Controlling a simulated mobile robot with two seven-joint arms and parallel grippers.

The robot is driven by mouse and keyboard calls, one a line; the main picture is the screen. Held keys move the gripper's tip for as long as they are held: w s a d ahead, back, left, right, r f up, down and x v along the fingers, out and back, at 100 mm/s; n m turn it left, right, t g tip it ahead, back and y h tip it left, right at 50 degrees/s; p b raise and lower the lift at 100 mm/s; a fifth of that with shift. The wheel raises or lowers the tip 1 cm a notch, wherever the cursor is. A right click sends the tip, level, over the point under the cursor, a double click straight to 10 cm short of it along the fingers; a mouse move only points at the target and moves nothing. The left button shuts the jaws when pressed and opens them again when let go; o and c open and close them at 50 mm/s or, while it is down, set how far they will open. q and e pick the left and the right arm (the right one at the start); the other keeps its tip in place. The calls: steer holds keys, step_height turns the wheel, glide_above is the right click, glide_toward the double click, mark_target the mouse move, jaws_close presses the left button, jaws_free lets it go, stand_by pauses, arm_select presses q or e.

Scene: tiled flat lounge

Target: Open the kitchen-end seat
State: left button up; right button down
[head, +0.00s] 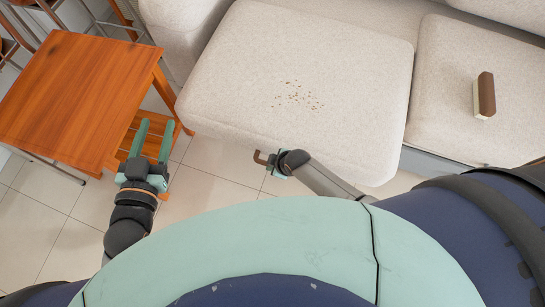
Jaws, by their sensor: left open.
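The left sofa seat (270,50) is a cream cushion with a scatter of brown crumbs (298,97) on it. Its front edge sticks out further towards me than that of the right sofa seat (445,115). The frame does not show which seat is at the kitchen end. My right gripper (262,160) is small in view just in front of the left seat's front edge; whether it touches the seat or is open is unclear. My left gripper (155,127) is open and empty, between the wooden table and the left seat.
An orange-brown wooden table (75,95) stands at the left, with metal-legged chairs behind it. A brown and cream brush-like block (485,96) lies on the right seat. A cream armrest (180,20) borders the left seat. Tiled floor (210,210) shows in front.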

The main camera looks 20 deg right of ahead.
arm_select(q)
steer(key=shift+s+a+f, duration=0.1)
steer(key=shift+s+f, duration=0.1)
steer(key=shift+f, duration=0.05)
arm_select(e)
steer(key=shift+s+a, duration=0.2)
steer(key=shift+s, duration=0.05)
steer(key=c, duration=1)
jaws_free()
steer(key=shift+c, duration=0.2)
steer(key=shift+d+r, duration=0.1)
steer(key=shift+r, duration=0.05)
arm_select(q)
steer(key=s+d+f+n+g+y+p, duration=0.1)
steer(key=s+f+g+p, duration=0.5)
steer(key=s+f+p, duration=0.1)
steer(key=shift+f+n, duration=0.3)
steer(key=shift+f, duration=0.55)
arm_select(e)
steer(key=v, duration=1.2)
